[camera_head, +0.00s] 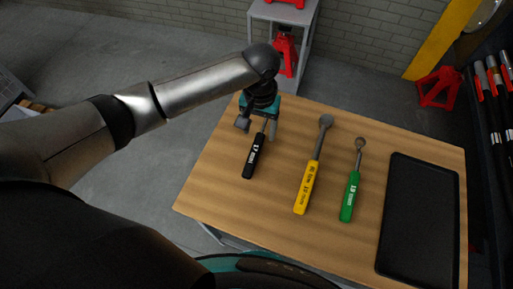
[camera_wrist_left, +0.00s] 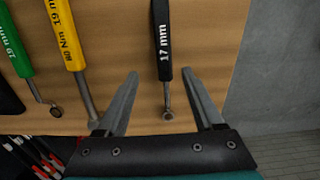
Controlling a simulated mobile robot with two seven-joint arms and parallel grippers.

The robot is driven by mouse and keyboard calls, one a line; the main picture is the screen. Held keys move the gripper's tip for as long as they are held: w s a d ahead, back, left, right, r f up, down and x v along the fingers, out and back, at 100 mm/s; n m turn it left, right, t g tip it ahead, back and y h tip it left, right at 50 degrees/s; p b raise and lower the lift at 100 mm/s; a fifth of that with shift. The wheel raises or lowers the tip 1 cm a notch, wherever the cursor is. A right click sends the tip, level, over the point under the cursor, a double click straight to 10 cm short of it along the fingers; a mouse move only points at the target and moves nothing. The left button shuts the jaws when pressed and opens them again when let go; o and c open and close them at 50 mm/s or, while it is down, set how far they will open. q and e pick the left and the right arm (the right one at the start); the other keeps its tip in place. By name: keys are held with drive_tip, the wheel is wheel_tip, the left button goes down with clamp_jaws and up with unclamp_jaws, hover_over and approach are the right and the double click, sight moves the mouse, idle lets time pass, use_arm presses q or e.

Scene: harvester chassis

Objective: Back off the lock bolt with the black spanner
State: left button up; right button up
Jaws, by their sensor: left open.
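The black spanner (camera_head: 255,157), marked 17 mm, lies on the wooden table at its left part. It also shows in the left wrist view (camera_wrist_left: 162,50), its ring end between the finger lines. My left gripper (camera_head: 257,124) is open above the spanner's ring end, with one finger on either side of it. The left wrist view shows the two spread fingers (camera_wrist_left: 161,87) with nothing held. The lock bolt is not in view. My right gripper is not in view.
A yellow torque tool (camera_head: 307,187) and a green spanner (camera_head: 350,196) lie to the right of the black one on the table (camera_head: 230,195). A black tray (camera_head: 421,220) lies at the right edge. Red stands (camera_head: 437,88) are behind.

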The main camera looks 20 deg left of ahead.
sight(256, 145)
use_arm(q)
wheel_tip(256, 145, down, 2)
drive_tip(key=shift+f, duration=0.1)
drive_tip(key=shift+a+f+b, duration=0.2)
drive_tip(key=shift+f+b, duration=0.3)
drive_tip(key=shift+f, duration=0.85)
drive_tip(key=shift+a+f+b, duration=0.15)
drive_tip(key=shift+f+b, duration=0.35)
drive_tip(key=shift+f, duration=0.85)
drive_tip(key=shift+r, duration=0.1)
clamp_jaws()
